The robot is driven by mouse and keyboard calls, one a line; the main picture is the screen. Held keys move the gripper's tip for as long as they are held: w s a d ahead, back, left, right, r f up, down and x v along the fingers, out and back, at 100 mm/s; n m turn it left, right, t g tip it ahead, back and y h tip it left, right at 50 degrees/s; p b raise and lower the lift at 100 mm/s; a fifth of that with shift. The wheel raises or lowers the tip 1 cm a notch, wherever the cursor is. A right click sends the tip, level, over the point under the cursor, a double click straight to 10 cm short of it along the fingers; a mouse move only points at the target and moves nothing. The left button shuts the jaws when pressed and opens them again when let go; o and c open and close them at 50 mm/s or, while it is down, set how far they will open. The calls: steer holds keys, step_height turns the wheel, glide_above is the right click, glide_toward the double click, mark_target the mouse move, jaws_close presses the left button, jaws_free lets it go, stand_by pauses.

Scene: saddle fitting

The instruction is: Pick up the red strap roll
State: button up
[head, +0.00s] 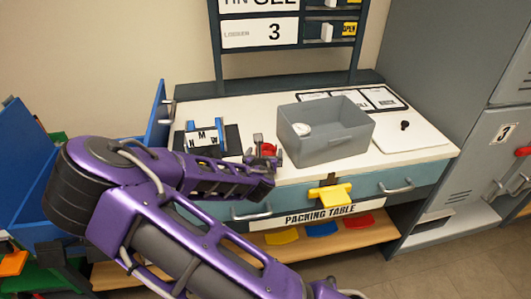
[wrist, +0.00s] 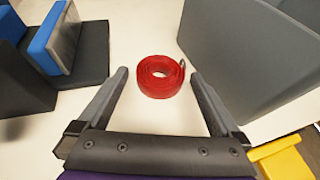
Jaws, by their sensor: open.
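The red strap roll (wrist: 147,80) lies on the white table top, ahead of and between my gripper's fingers in the wrist view. In the head view it shows only as a small red patch (head: 268,149), partly hidden by my gripper (head: 264,158). My gripper (wrist: 160,85) is open and empty, with one finger on each side of the roll's line. I cannot tell from the pictures whether the fingers reach around the roll.
A grey bin (head: 325,148) with a white item inside stands right of the roll. A blue and black holder (head: 205,140) stands left. A yellow piece (head: 330,193) sits at the table's front edge. Clipboards (head: 355,101) lie at the back right.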

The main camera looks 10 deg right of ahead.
steer(key=shift+x, duration=1.2)
steer(key=c, duration=1.2)
steer(key=shift+c, duration=0.4)
steer(key=shift+r, duration=0.15)
